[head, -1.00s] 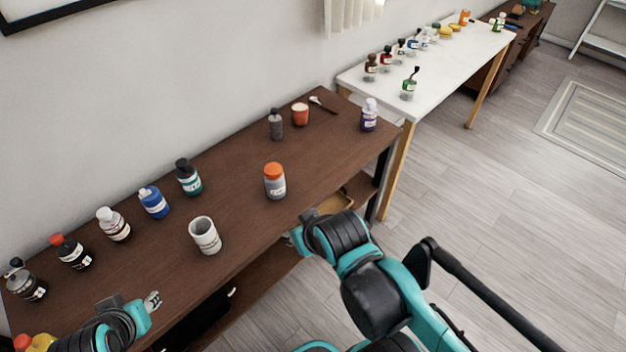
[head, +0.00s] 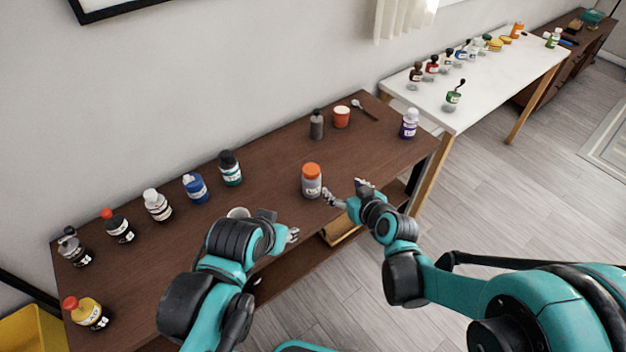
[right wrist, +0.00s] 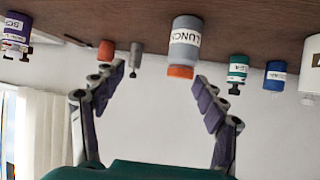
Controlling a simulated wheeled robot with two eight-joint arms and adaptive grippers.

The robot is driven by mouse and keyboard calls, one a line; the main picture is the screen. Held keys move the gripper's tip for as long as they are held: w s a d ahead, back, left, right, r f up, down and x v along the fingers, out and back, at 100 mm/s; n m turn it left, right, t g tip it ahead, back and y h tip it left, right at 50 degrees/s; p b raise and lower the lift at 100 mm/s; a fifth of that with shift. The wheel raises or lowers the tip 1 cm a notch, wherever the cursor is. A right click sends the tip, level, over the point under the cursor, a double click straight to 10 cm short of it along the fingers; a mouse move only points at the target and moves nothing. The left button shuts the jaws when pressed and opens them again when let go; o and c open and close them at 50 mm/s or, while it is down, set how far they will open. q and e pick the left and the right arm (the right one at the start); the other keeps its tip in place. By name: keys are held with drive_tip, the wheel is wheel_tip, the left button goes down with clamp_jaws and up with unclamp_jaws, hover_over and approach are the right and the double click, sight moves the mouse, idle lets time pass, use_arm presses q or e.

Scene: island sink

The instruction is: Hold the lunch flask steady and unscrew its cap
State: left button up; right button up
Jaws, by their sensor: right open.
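The lunch flask (head: 312,184) is grey with a white label and an orange cap (head: 312,169). It stands upright on the brown table, cap on. In the right wrist view the flask (right wrist: 184,45) appears upside down, its label partly reading "LUNC", ahead between the fingers. My right gripper (head: 347,191) is open and empty, just right of the flask and apart from it. My left gripper (head: 282,226) is at the table's front edge, below and left of the flask; its fingers are mostly hidden behind its wrist, so its opening is unclear.
A white cup (head: 238,212) is mostly hidden behind my left wrist. Several bottles line the back left, including a teal one (head: 230,170). Table around the flask is clear.

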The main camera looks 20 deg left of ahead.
drive_tip(key=n+y, duration=0.1)
drive_tip(key=y, duration=0.1)
approach(316, 183)
drive_tip(key=x, duration=0.4)
drive_tip(key=shift+w+a+r+p, duration=0.15)
drive_tip(key=shift+w+a+p, duration=0.05)
drive_tip(key=shift+a+p, duration=0.15)
drive_tip(key=shift+w+a+f, duration=0.2)
drive_tip(key=shift+a+f, duration=0.25)
drive_tip(key=shift+a, duration=0.15)
drive_tip(key=b+x, duration=0.1)
drive_tip(key=x, duration=0.2)
drive_tip(key=b+x, duration=0.2)
drive_tip(key=x, duration=0.2)
drive_tip(key=shift+w+d+f, duration=0.15)
drive_tip(key=shift+w+d, duration=0.1)
drive_tip(key=shift+w, duration=0.05)
drive_tip(key=shift+c, duration=1.2)
drive_tip(key=c, duration=1.1)
